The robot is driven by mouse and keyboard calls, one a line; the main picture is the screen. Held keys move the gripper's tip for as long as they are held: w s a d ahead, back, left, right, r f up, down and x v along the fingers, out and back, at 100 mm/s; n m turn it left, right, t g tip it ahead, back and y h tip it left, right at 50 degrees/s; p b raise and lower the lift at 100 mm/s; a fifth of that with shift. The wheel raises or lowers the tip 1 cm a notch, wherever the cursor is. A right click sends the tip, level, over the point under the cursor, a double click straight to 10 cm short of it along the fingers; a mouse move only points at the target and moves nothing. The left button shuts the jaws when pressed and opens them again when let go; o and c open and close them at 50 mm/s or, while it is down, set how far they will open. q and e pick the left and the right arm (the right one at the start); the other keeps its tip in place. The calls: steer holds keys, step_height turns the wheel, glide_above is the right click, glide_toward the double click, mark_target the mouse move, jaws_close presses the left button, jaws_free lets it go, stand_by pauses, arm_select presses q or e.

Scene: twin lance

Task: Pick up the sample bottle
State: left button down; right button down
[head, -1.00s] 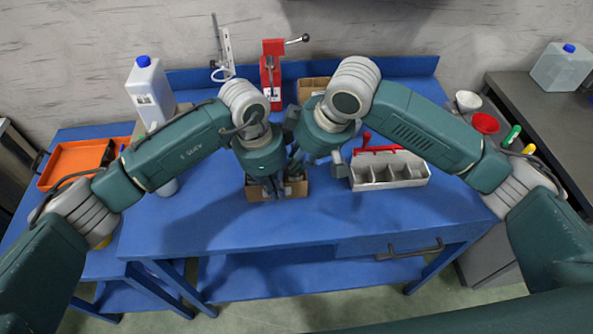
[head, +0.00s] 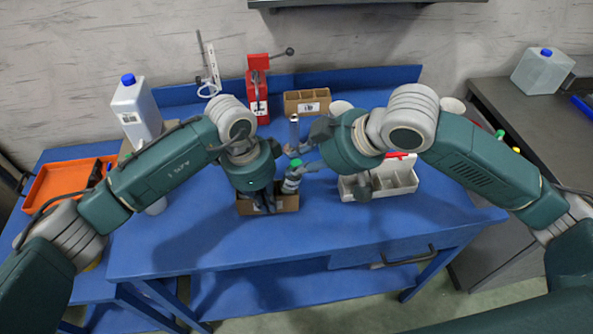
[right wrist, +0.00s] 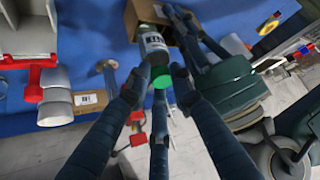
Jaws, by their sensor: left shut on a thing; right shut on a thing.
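The sample bottle (head: 292,178) has a green cap and a grey body with a white label. It also shows in the right wrist view (right wrist: 153,45), cap towards the camera. My right gripper (head: 303,163) is shut on it near the cap, with fingers around it in the right wrist view (right wrist: 160,76). The bottle is tilted a little and overlaps the small cardboard box (head: 288,204) in the head view. My left gripper (head: 264,205) points down at that box and is shut on it; its fingertips are partly hidden. It also appears beside the box in the right wrist view (right wrist: 180,18).
A grey divided tray (head: 402,182) stands right of the box. Behind are a metal post (head: 294,130), a red press (head: 258,88) and another cardboard box (head: 308,100). A white jug (head: 135,108) and orange tray (head: 70,182) are left. The blue table's front (head: 215,240) is clear.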

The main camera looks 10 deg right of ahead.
arm_select(q)
steer(key=shift+a+f, duration=0.1)
arm_select(e)
steer(key=s+d+r+g+h, duration=0.2)
steer(key=s+d, duration=1.2)
steer(key=d, duration=0.1)
steer(key=shift+s+d+r, duration=0.35)
steer(key=shift+r, duration=0.05)
arm_select(q)
steer(key=c, duration=1.8)
jaws_free()
steer(key=shift+c, duration=0.2)
